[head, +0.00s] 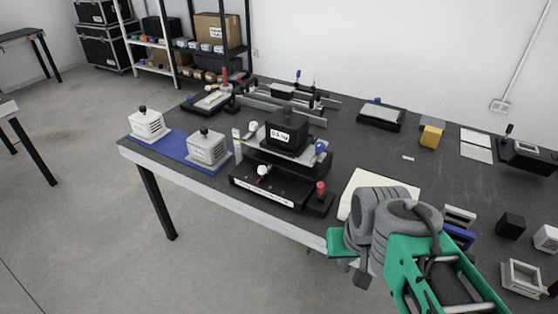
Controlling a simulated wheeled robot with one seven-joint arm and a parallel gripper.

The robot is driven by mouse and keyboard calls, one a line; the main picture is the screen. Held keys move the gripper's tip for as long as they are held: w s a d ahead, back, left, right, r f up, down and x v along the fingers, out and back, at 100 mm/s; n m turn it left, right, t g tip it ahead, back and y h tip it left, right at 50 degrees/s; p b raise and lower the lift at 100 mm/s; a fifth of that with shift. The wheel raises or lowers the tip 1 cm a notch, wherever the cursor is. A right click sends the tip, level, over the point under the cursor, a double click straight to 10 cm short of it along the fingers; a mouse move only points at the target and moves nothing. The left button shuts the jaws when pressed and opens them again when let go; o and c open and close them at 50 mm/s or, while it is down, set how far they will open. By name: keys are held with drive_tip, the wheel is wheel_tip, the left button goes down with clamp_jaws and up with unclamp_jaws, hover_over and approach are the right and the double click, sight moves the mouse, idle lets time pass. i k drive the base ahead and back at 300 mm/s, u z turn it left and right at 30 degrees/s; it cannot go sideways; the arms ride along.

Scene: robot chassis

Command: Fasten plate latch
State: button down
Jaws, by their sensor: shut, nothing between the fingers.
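A black fixture (266,189) with a white label strip stands near the table's front edge. A light plate (304,158) lies on it, with a labelled black block (286,138) on top. A blue knob (321,146) is at the plate's right end, and a white knob (263,170) is on the front. A red-topped lever (320,190) stands at the front right. I cannot tell which part is the plate latch or how it is set. My gripper (362,280) is shut and empty, right of and in front of the fixture, apart from it. My arm partly hides it.
Two white boxes with black knobs (147,124) (207,147) stand on a blue mat (178,147) at left. Rails and another fixture (212,100) are behind. A yellow block (431,135) and several small parts lie at right. A pale sheet (352,190) lies beside my arm.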

sight(320, 185)
drive_tip(key=u, duration=0.55)
drive_tip(key=k, duration=1.35)
drive_tip(key=u, duration=0.65)
drive_tip(key=i, duration=0.9)
drive_tip(key=u, duration=0.05)
